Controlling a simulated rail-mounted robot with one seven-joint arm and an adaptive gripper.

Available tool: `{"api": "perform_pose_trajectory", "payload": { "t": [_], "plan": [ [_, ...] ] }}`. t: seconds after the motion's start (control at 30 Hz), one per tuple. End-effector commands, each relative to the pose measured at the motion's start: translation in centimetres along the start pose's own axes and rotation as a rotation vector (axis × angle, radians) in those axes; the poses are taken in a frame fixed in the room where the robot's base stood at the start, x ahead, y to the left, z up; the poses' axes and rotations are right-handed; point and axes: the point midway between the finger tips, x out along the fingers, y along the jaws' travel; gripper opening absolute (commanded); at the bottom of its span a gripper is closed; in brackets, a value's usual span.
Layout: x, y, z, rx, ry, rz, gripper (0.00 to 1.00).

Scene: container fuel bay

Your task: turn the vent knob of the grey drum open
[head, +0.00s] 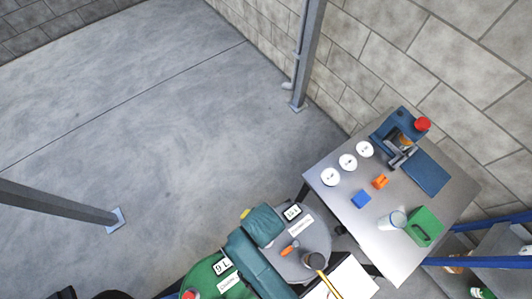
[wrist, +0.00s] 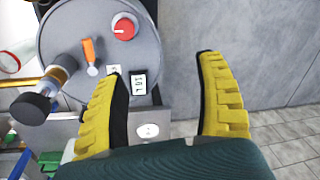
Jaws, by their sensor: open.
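The grey drum (wrist: 75,28) shows its round lid at the upper left of the wrist view. On the lid are a red round knob (wrist: 124,28) with a small white mark, an orange lever (wrist: 89,52) and a dark-capped fitting (wrist: 38,105). My gripper (wrist: 162,66) is open and empty. Its left yellow finger overlaps the drum's near edge beside the labels; its right finger is over the floor, clear of the drum. The red knob lies ahead of the left fingertip, apart from it. In the head view the grey drum (head: 315,235) is partly covered by my teal arm, and its red knob is hidden.
A green drum (head: 202,283) stands left of the grey drum. A metal table (head: 405,245) at the right holds white round items, a blue block (head: 361,199), an orange piece (head: 380,181), a cup (head: 392,220) and a green box (head: 425,227).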

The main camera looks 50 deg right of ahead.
Motion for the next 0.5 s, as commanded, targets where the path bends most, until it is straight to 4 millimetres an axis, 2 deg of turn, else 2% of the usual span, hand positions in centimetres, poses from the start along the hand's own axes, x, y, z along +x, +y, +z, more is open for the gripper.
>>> {"api": "perform_pose_trajectory", "payload": {
  "t": [0.03, 0.13, 0.27, 0.5],
  "plan": [
    [2.7, 2.3, 0.4, 0.054, -0.012, 0.068, 0.71],
    [4.1, 4.5, 0.8, 0.122, -0.022, 0.143, 0.71],
    [5.2, 5.0, 0.9, 0.134, -0.024, 0.158, 0.71],
    [10.7, 5.8, 1.1, 0.132, -0.024, 0.156, 0.71]
  ]
}}
